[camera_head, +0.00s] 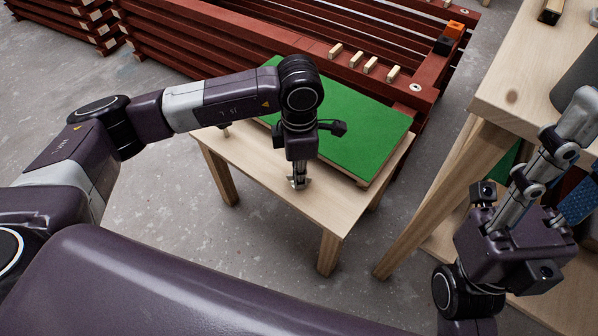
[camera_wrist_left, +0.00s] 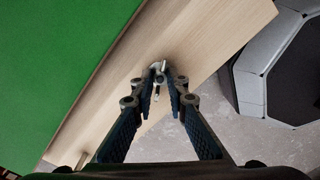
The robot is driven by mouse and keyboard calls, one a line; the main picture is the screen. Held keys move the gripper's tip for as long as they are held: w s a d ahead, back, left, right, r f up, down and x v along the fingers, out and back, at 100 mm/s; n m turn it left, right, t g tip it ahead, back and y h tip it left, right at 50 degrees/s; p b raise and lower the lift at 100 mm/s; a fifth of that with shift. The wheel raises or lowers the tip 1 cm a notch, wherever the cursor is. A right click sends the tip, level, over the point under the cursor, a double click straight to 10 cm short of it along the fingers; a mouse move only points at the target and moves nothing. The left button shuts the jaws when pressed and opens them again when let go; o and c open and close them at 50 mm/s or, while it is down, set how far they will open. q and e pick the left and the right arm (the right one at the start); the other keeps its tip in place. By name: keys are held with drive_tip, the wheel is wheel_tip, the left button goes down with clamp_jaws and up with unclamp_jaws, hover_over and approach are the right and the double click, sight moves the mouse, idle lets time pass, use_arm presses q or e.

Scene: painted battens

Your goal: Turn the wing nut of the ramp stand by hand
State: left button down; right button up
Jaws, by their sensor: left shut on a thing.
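The ramp stand is a low light-wood bench (camera_head: 322,212) with a green board (camera_head: 368,138) lying on its far side. My left gripper (camera_head: 299,182) points down at the bare wood strip in front of the green board. In the left wrist view, its fingertips (camera_wrist_left: 160,86) are closed on a small metal wing nut (camera_wrist_left: 158,68) near the strip's edge. The fingertips hide part of the nut. My right gripper (camera_head: 545,165) is at the right edge of the head view, away from the stand; its fingers are partly cut off, and I cannot tell their opening.
Stacked red battens (camera_head: 280,40) stand behind the bench, with several small pale wood blocks (camera_head: 370,65) and an orange block (camera_head: 454,29) on top. A wooden workbench (camera_head: 490,90) stands at the right. Grey floor (camera_head: 262,240) is free in front of the stand.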

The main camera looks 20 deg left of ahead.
idle(0.4)
use_arm(q)
drive_tip(key=c, duration=1.9)
unclamp_jaws()
wheel_tip(320, 180, up, 12)
